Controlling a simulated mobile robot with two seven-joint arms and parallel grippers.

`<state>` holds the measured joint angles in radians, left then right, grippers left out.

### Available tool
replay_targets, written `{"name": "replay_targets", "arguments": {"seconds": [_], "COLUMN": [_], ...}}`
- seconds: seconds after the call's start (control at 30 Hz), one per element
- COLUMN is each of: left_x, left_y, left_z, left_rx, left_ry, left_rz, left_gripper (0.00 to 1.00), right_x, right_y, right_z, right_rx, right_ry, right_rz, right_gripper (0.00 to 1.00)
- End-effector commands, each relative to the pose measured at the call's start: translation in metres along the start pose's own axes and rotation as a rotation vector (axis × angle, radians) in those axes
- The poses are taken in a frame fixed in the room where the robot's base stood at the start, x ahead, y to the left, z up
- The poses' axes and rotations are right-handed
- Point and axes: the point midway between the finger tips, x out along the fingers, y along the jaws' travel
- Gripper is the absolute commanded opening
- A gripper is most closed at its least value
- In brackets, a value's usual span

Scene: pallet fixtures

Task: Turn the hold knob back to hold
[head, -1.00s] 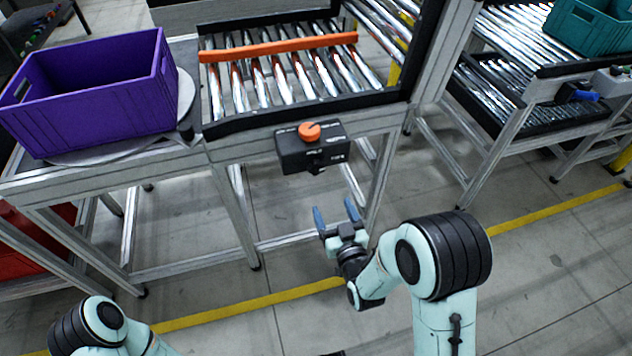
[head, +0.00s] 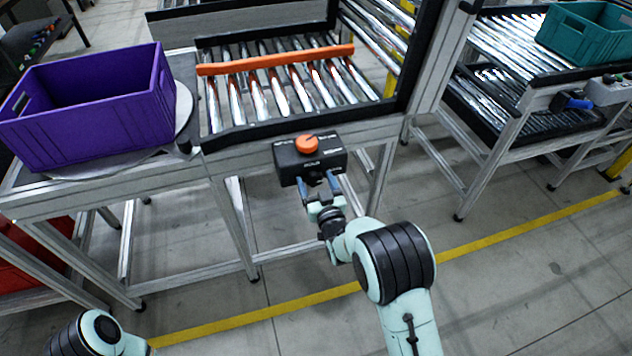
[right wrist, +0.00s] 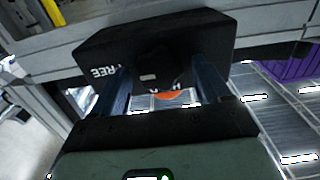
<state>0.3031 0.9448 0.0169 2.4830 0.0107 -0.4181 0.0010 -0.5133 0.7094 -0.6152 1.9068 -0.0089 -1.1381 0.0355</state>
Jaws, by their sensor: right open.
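A black control box (head: 313,164) with white lettering hangs on the front rail of the roller table. An orange knob (head: 306,143) sits on its top. A dark knob with a pale mark (right wrist: 150,77) shows on the box in the right wrist view, near the word FREE; its exact setting is hard to read. My right gripper (head: 322,184) is open at the box's front lower side. In the right wrist view its two blue fingers (right wrist: 163,75) stand on either side of the dark knob; I cannot tell whether they touch it. My left gripper is out of view.
A purple crate (head: 88,112) stands on the round plate at the left. An orange bar (head: 275,60) lies across the rollers (head: 290,88). A second roller stand with a teal crate (head: 590,32) is at the right. The floor in front is clear.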

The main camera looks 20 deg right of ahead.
Motion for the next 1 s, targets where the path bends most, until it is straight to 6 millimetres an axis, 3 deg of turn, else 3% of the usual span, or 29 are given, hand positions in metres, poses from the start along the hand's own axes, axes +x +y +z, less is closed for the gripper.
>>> {"name": "replay_targets", "arguments": {"seconds": [0.3,0.47,0.5,1.0], "left_x": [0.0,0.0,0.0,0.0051], "left_y": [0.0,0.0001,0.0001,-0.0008], "left_z": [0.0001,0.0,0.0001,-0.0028], "left_rx": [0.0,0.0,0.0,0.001], "left_ry": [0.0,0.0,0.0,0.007], "left_rz": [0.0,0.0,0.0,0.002], "left_gripper": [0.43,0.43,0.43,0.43], "right_x": [0.0026,0.0025,0.0024,0.0023], "right_y": [0.0002,0.0001,0.0001,-0.0005], "right_z": [0.0005,0.0004,0.0004,0.0012], "right_rx": [0.0,0.0,0.0,-0.125], "right_ry": [-0.001,-0.001,-0.001,-0.001], "right_rz": [0.0,0.0,0.0,0.0], "right_gripper": [0.76,0.24,0.2,0.2]}}
